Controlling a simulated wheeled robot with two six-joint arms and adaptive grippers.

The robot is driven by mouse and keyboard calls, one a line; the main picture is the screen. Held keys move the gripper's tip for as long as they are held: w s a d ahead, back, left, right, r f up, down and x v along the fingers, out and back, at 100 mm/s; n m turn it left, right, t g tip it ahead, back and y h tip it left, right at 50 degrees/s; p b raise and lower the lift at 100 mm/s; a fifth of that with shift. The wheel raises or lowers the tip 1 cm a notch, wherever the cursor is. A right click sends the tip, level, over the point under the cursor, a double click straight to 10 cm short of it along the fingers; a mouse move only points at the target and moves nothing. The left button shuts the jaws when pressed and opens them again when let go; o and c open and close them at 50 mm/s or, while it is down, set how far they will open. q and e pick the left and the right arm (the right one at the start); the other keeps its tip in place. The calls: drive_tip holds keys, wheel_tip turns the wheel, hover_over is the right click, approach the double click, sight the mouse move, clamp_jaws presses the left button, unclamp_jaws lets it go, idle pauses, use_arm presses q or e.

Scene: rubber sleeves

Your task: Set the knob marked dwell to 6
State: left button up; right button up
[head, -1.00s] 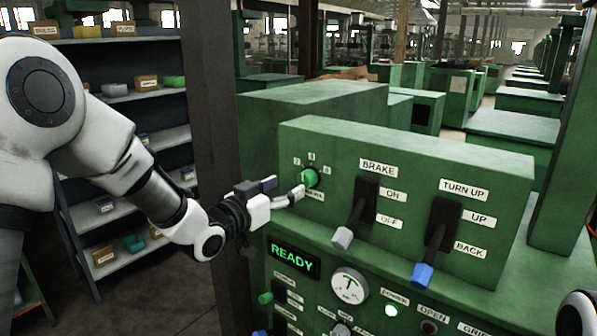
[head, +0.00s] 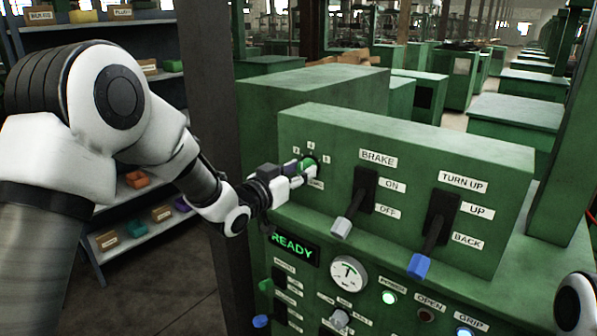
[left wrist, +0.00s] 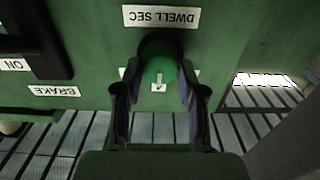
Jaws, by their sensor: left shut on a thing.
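A white pointer mark shows on the knob's face. In the head view the knob (head: 308,164) is partly covered by my left gripper (head: 296,172). My left gripper (left wrist: 155,95) is shut on the knob, with one finger on each side of it. Numbers stand around the knob in the head view, but the one at the pointer is too small to read. Part of my right arm shows at the right edge; its gripper is not in view.
To the knob's right are the BRAKE lever (head: 353,203) and the TURN UP lever (head: 434,233). Below are a lit READY display (head: 292,248), a gauge (head: 348,273) and several lamps and small switches. A dark post (head: 215,120) stands left of the machine.

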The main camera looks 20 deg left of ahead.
use_arm(q)
drive_tip(key=shift+d+m+b, duration=0.15)
drive_tip(key=shift+m+b, duration=4.95)
drive_tip(key=shift+b, duration=1)
drive_tip(key=o, duration=1.1)
drive_tip(key=v, duration=0.7)
drive_tip(key=shift+s, duration=0.25)
